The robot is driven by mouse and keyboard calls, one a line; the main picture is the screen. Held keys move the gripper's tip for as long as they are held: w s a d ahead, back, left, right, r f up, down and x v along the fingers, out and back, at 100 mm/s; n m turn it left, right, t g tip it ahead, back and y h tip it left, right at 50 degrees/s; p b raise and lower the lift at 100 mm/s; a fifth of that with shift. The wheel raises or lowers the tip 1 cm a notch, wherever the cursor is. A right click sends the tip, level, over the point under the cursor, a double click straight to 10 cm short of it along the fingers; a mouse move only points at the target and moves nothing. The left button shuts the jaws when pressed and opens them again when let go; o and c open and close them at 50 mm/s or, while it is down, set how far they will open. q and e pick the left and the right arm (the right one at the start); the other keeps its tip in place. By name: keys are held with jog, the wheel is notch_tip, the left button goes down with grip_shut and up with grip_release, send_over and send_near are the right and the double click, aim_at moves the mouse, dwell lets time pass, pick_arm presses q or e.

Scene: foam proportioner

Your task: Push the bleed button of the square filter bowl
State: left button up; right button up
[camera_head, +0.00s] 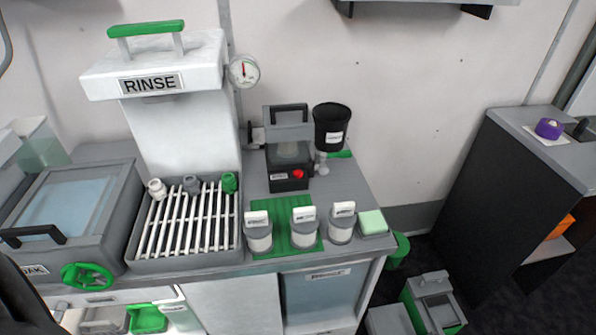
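A small dark boxy unit (288,155) with a clear window stands on the grey counter, right of the rinse station. It looks like the square filter bowl, but its label is too small to read. A red round button (298,174) sits low on its front right and seems to be the bleed button. Nothing covers the button. Neither gripper can be made out in the head view. A dark shape at the lower left edge may be part of my arm.
A black round cup (332,127) on a stand is close right of the unit. Several lidded jars (303,227) stand in front of it, some on a green mat (283,222). A slatted rinse tray (186,222) lies left. A dark cabinet (520,200) stands right across a floor gap.

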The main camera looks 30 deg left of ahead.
pick_arm(q)
grip_shut()
jog(key=shift+a, duration=0.1)
dwell(1.3)
